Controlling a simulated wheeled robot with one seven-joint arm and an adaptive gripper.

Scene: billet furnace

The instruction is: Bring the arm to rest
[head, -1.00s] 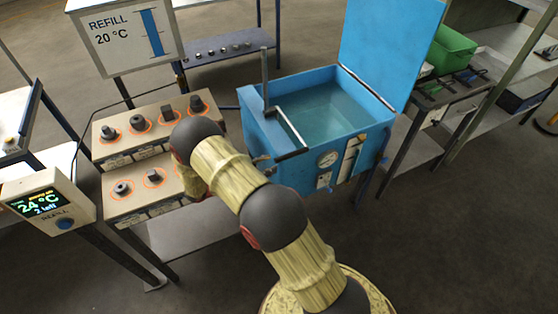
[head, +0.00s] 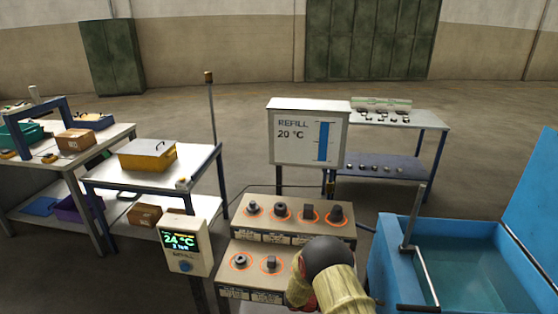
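My arm, in cream sleeves with dark round joints, enters at the bottom of the head view. It reaches up in front of the right part of a stepped rack. The stepped rack (head: 290,228) holds several dark metal parts in orange rings on two levels, such as a square block (head: 308,212) and a round nut (head: 241,261).
A blue water tank (head: 395,270) with a raised lid stands at the right, close to my arm. A display box (head: 187,245) reads 24 °C. A refill sign (head: 308,135) stands behind the rack. Tables with a yellow box (head: 147,155) are at left. Open floor lies beyond.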

